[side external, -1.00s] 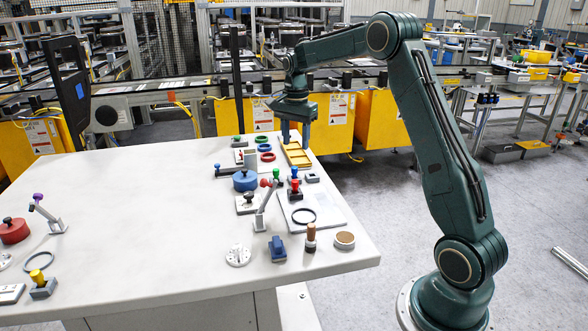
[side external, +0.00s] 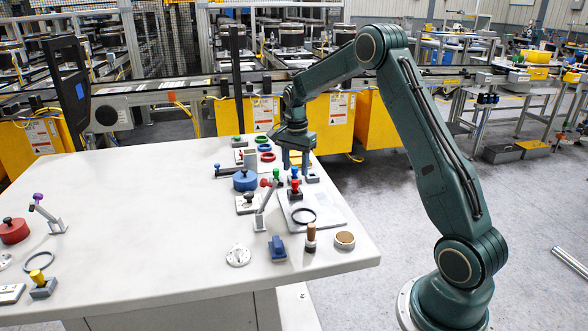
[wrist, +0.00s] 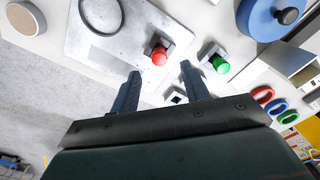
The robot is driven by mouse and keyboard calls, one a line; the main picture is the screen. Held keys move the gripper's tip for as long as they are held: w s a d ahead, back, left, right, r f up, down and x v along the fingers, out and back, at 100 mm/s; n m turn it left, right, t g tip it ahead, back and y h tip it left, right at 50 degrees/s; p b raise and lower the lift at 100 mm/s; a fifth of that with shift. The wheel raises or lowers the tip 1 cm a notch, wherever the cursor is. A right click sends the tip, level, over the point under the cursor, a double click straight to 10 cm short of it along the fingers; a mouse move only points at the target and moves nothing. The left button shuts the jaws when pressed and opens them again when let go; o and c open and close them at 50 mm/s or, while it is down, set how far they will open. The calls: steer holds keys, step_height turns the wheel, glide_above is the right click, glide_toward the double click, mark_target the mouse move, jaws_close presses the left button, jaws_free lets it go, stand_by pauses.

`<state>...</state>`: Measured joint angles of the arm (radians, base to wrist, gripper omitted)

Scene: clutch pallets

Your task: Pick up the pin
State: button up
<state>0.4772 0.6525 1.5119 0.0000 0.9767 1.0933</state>
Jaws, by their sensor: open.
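Small knobbed pin-like pieces stand near the table's right side; I cannot tell which one the task calls the pin. A red one (side external: 295,188) and a green one (side external: 277,176) stand below my gripper (side external: 296,163), with a blue one (side external: 295,171) close under the fingers. In the wrist view the red knob (wrist: 159,56) and the green knob (wrist: 221,65) are beyond the fingertips. The blue one is not clearly visible there. My gripper (wrist: 159,75) is open, and nothing shows held between its fingers.
A pale plate (side external: 318,212) carries a dark ring (side external: 303,215). A grey block with a square opening (wrist: 177,97) lies close to the fingers.

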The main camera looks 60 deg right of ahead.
mark_target(295, 181)
steer(key=shift+a+f, duration=0.15)
steer(key=shift+f, duration=2.2)
steer(key=shift+c, duration=0.3)
jaws_close()
